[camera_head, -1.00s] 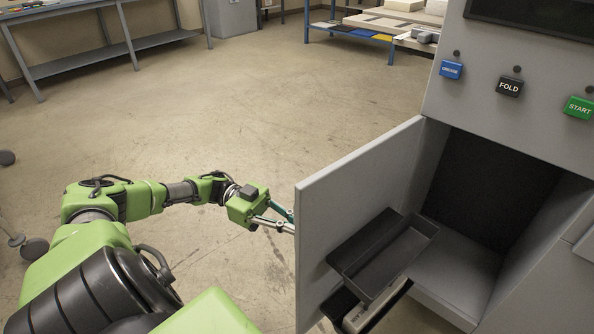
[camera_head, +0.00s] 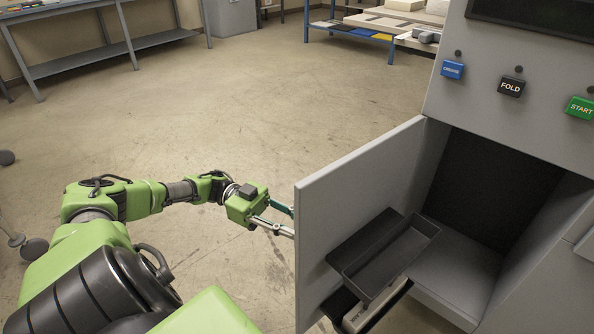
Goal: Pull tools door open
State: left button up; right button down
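The grey tools door (camera_head: 365,195) stands swung wide open from the grey machine, hinged near the dark compartment (camera_head: 490,190). Black trays (camera_head: 385,258) are fixed on its inner face, and a light grey tool (camera_head: 375,308) lies in the lower one. My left gripper (camera_head: 288,222) is at the outer side of the door, close to its free edge. Its fingertips reach to or behind the door's edge, so I cannot tell whether they touch it or how far apart they are. My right gripper is not in view.
Workbenches (camera_head: 100,58) stand at the back left, a low table (camera_head: 345,32) at the back. The floor (camera_head: 220,110) between is clear.

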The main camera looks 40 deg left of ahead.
pick_arm(q)
jog(key=v, duration=0.7)
jog(key=shift+a, duration=0.2)
dwell(0.4)
